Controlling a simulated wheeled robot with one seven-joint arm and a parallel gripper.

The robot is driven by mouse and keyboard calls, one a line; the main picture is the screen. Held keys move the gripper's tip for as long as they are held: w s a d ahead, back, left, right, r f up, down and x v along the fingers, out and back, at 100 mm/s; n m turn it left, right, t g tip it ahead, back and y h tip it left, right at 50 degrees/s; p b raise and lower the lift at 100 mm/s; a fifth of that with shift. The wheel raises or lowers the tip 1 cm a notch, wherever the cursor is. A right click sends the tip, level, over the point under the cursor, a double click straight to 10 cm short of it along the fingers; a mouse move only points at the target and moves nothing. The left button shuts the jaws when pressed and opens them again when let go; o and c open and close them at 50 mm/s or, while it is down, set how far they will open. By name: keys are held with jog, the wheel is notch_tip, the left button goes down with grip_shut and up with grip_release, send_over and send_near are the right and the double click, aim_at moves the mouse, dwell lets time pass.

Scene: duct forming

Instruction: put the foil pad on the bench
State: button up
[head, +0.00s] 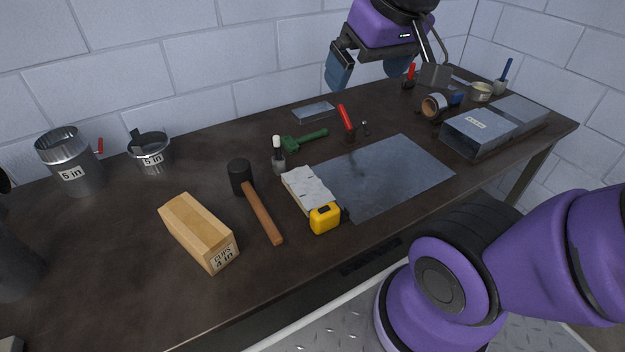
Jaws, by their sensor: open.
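A small flat silvery-grey rectangle (313,111), which looks like the foil pad, lies on the dark bench (110,250) near its back edge. I cannot be sure that it is the pad. My gripper (369,78) is above the back of the bench, to the right of this rectangle and apart from it. Its two blue fingers are spread wide, and nothing shows between them.
A large metal sheet (385,175) lies mid-bench, with a pale folded piece (308,188) and yellow tape measure (325,217) at its left. A duct piece (478,132) is at right.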

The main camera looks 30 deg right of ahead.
jog(key=w+f+g, duration=0.1)
jog(key=w+f, duration=0.4)
jog(key=w, duration=0.3)
jog(key=g, duration=0.4)
send_over(307, 187)
notch_tip(307, 187, down, 24)
jog(key=f, duration=0.1)
jog(key=shift+f, duration=5.6)
jog(key=c, duration=0.7)
jog(key=shift+o, duration=0.2)
jog(key=shift+r, duration=0.1)
